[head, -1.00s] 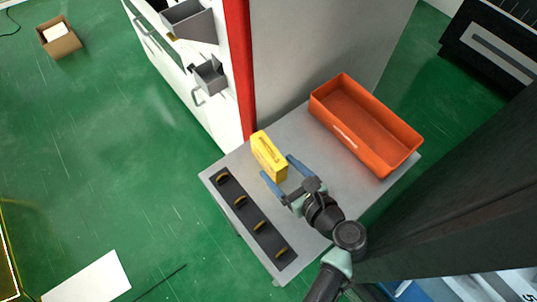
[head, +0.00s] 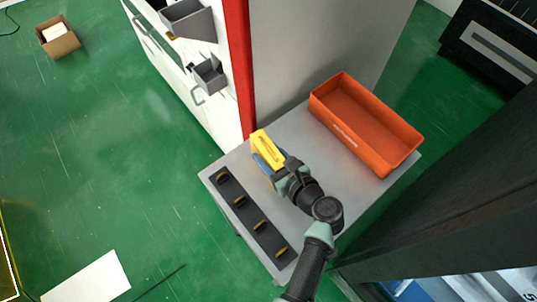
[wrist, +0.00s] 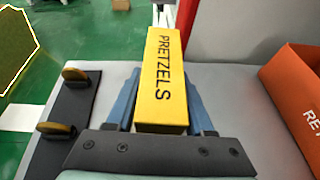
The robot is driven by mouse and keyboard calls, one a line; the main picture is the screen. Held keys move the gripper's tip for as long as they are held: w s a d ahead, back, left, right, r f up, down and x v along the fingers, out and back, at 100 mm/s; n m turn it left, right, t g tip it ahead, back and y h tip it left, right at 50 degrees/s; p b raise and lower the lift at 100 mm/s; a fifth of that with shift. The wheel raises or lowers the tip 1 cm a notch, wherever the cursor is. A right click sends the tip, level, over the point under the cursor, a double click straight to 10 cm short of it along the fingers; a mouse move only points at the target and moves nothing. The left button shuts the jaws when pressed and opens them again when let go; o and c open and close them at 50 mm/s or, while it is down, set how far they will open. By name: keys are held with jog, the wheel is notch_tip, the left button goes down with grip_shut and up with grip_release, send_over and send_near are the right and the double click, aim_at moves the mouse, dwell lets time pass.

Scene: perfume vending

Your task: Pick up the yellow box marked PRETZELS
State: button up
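The yellow box marked PRETZELS (head: 267,147) stands on the grey table, near its far left side. In the wrist view the box (wrist: 163,75) is between the two blue fingers of my gripper (wrist: 163,105), its lettering facing up to the camera. One finger lies along each side of the box. The fingers look apart, with narrow gaps at the near end; the box hides their lower parts. In the head view my gripper (head: 270,163) is at the box, and its far finger is mostly hidden.
An orange bin (head: 365,125) stands on the table (head: 318,192) at the right. A dark strip with several yellowish pegs (head: 250,215) lies along the left edge. A red post (head: 240,70) and a grey panel (head: 320,50) rise behind the box.

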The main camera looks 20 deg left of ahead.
grip_shut()
jog(key=shift+r, duration=0.1)
